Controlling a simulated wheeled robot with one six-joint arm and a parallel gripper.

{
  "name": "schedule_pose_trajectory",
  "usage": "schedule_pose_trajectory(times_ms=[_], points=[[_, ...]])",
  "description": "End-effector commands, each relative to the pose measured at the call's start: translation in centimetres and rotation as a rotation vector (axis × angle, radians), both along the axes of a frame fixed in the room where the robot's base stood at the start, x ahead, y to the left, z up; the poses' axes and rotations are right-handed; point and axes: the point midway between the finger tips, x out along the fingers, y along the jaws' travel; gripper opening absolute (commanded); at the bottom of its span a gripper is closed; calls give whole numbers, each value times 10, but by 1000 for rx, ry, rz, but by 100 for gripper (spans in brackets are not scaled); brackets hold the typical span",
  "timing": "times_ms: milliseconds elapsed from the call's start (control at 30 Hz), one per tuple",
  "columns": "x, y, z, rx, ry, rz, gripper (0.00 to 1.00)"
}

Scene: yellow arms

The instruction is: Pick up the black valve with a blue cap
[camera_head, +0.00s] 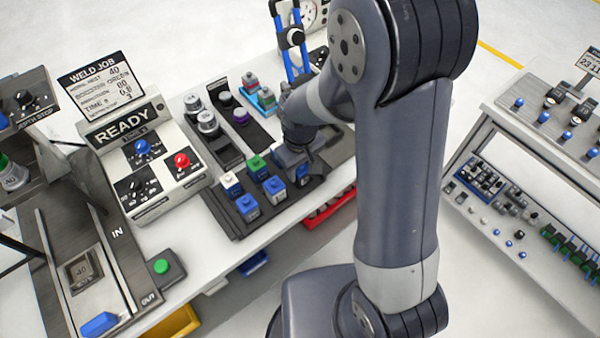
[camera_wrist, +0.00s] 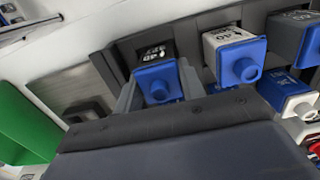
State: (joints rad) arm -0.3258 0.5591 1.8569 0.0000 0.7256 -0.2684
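The black valve with a blue cap (camera_wrist: 158,82) sits in the dark rack in the wrist view, with white lettering on its black body. My gripper (camera_wrist: 156,76) has one grey finger on each side of it, very close to its sides. I cannot tell whether the fingers press on it. In the head view my gripper (camera_head: 299,160) is down at the right end of the rack's front row. A blue part of the valve (camera_head: 303,174) shows beneath it; the rest is hidden.
A white valve with a blue cap (camera_wrist: 235,55) stands close beside the held spot. More blue valves (camera_head: 247,206) and a green one (camera_head: 256,166) fill the rack (camera_head: 236,230). A READY control box (camera_head: 150,160) stands left. A red bin (camera_head: 330,209) is below the table edge.

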Motion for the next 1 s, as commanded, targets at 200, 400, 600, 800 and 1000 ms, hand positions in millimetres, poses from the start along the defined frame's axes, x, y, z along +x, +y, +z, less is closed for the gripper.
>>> schedule_pose_trajectory(times_ms=[200,400,600,800,1000], points=[[0,0,0,0,0,0,19],[0,0,0,1,-1,0,12],[1,0,5,1,-3,0,12],[1,0,33,2,-7,0,12],[1,0,70,2,-7,0,12]])
